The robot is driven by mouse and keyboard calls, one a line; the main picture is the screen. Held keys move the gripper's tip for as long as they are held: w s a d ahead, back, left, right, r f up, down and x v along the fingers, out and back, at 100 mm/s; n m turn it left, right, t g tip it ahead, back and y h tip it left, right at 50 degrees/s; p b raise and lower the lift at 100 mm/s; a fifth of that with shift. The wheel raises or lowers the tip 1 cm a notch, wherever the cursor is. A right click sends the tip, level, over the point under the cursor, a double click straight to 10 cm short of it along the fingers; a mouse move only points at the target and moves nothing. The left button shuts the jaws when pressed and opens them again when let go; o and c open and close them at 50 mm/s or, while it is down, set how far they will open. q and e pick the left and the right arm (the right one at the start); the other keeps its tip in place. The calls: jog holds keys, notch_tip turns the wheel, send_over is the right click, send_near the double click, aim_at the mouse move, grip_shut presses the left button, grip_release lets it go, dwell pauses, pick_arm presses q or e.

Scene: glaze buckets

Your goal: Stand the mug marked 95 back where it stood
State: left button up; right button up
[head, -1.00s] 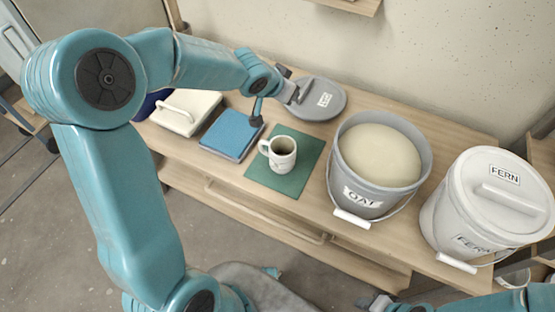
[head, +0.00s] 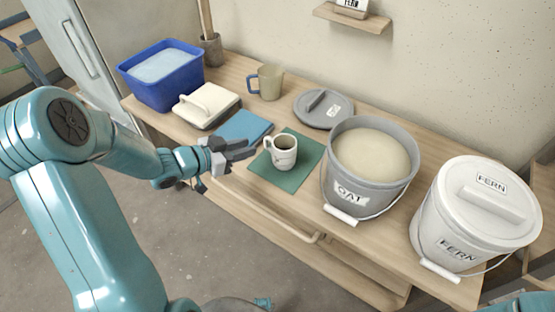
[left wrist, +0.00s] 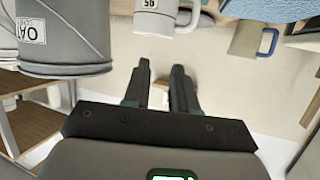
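A white mug (head: 284,158) with dark contents stands upright on a green mat (head: 291,180). Its handle points left in the head view. In the left wrist view the mug (left wrist: 166,24) is upside down at the top edge, cut off, with a label reading 95. My left gripper (head: 243,150) is left of the mug, apart from it, near the blue pad. In the left wrist view my left gripper (left wrist: 161,72) has its two fingers apart with nothing between them. My right gripper is out of view.
Right of the mat stand a grey OAT bucket (head: 367,198) and a lidded FERN bucket (head: 470,225). A grey lid (head: 323,110) lies behind the mat.

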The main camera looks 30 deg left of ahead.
pick_arm(q)
jog(key=s+a+f+n+y, duration=0.1)
jog(key=s+a+f+n, duration=0.1)
jog(key=a+f, duration=0.15)
jog(key=b, duration=0.2)
send_near(266, 147)
jog(key=w, duration=0.3)
jog(key=shift+w+d+r, duration=0.15)
jog(key=shift+w+d, duration=0.1)
jog(key=shift+d, duration=0.15)
jog(key=shift+y, duration=0.3)
jog(key=x, duration=0.6)
jog(key=shift+w+d, duration=0.1)
jog(key=shift+w, duration=0.2)
grip_shut()
